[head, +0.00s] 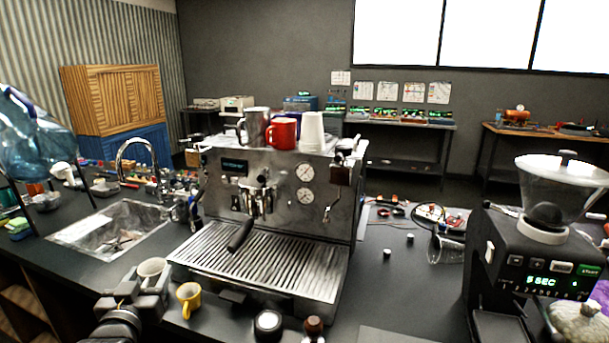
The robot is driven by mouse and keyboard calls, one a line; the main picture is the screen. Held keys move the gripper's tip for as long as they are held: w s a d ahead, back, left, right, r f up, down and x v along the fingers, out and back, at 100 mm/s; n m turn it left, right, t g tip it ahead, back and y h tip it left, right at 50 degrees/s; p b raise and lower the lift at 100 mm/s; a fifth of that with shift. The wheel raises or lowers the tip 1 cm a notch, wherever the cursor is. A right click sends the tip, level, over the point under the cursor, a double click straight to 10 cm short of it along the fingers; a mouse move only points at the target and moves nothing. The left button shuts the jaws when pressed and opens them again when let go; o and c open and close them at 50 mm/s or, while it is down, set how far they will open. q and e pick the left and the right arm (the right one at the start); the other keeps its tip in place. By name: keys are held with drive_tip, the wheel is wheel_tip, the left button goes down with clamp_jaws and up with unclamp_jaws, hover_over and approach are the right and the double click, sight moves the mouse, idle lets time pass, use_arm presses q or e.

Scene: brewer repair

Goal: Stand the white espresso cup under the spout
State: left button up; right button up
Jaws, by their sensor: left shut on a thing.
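The white espresso cup (152,267) is at the lower left, on the counter side to the left of the machine's drip tray. My left gripper (150,282) is shut on it, and the jaws hide its lower part. I cannot tell whether the cup touches the counter. The espresso machine (285,170) stands in the middle. Its spout area (258,203) is under the group head, with a black portafilter handle (240,236) pointing forward. The slatted drip tray (290,262) below is empty. My right gripper is out of view.
A tamper (268,324) and a wooden-handled tool (313,326) are in front of the machine. A sink (120,228) lies left, a grinder (535,255) right. Cups stand on the machine top.

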use_arm(q)
drive_tip(key=s+d+f+h, duration=0.1)
drive_tip(key=s+d+f, duration=0.2)
drive_tip(key=d, duration=0.3)
drive_tip(key=s+d+f+m+h, duration=0.1)
drive_tip(key=s+d+f, duration=0.2)
drive_tip(key=s+d, duration=0.2)
drive_tip(key=shift+d+f+m+h, duration=0.3)
drive_tip(key=shift+d, duration=0.05)
drive_tip(key=shift+s, duration=0.1)
